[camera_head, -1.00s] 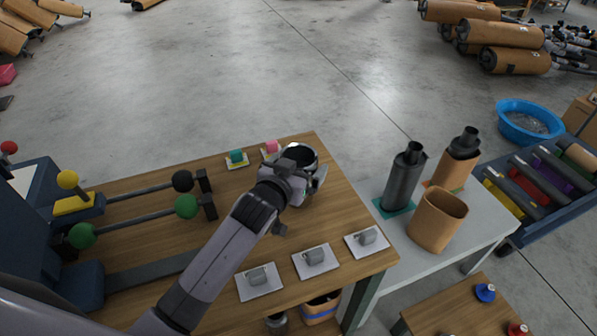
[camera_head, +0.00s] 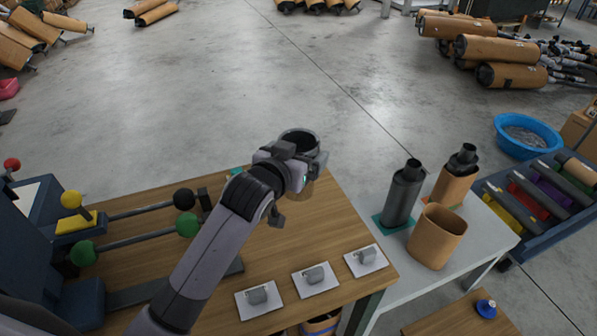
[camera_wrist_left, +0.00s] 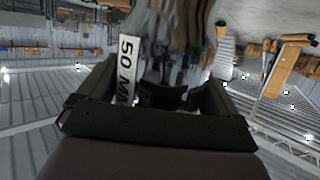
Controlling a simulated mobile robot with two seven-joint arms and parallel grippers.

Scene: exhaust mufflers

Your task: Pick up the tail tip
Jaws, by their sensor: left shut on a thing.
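The tail tip (camera_head: 284,138) is a shiny, round, open metal tube, seen in the head view above the back right part of the wooden table. My left gripper (camera_head: 300,165) is shut on its side and holds it with the open end up. The gripper hides much of the tip's lower part. In the left wrist view the tip's reflective wall (camera_wrist_left: 180,40) rises between the gripper's fingers (camera_wrist_left: 165,97), with a white label (camera_wrist_left: 127,65) reading "50 M" beside it. My right gripper is not in view.
Three white cards with grey blocks (camera_head: 314,280) lie along the wooden table's (camera_head: 335,245) front. Rods with coloured balls (camera_head: 186,224) are at left. A side table (camera_head: 385,290) holds a dark canister (camera_head: 403,195), a brown cup (camera_head: 437,237) and another canister (camera_head: 455,180).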

